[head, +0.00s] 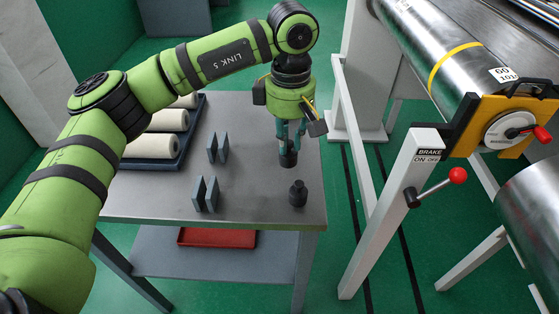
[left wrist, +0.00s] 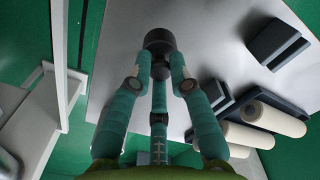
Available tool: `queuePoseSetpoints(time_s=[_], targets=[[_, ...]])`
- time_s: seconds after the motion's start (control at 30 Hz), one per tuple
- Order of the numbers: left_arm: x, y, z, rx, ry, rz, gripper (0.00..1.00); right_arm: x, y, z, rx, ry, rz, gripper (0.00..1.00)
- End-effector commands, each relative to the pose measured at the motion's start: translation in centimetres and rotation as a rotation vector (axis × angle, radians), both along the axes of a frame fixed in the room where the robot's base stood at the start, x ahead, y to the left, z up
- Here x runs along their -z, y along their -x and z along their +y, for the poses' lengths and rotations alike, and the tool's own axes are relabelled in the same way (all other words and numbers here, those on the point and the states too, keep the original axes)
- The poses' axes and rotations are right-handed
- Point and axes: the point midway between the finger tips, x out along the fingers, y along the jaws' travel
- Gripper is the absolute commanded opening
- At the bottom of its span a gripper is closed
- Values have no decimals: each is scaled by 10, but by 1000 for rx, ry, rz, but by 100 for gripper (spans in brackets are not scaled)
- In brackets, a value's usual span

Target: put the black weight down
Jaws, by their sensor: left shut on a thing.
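My left gripper (head: 290,140) is over the right part of the grey metal table (head: 255,208), pointing down. Its teal fingers are shut on a black weight (head: 289,159), a small dark cylinder hanging upright below the fingertips. In the left wrist view the weight (left wrist: 160,41) shows at the end of the fingers (left wrist: 160,72). I cannot tell whether its base touches the table. A second black weight (head: 298,194) with a narrow neck stands upright on the table nearer the front right corner, apart from the gripper. My right gripper is not in view.
Two pairs of upright grey plates (head: 212,149) stand left of the gripper. A blue tray (head: 152,163) of cream rolls lies further left. A red tray (head: 217,238) is on the lower shelf. The brake post (head: 405,190) and steel roller (head: 440,50) stand right, beyond a gap.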

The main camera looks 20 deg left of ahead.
Motion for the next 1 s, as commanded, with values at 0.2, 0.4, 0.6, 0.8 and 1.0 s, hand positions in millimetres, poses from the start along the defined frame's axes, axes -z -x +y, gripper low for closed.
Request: queuePoseSetpoints(time_s=[0.2,0.4,0.6,0.8,1.0], targets=[[12,19,12,0,1,-3,0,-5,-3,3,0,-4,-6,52],[25,22,12,0,2,1,0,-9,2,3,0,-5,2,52],[52,22,12,0,1,-1,0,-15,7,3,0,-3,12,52],[54,21,12,0,1,-3,0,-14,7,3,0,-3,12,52],[57,21,12,0,1,-2,32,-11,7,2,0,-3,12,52]])
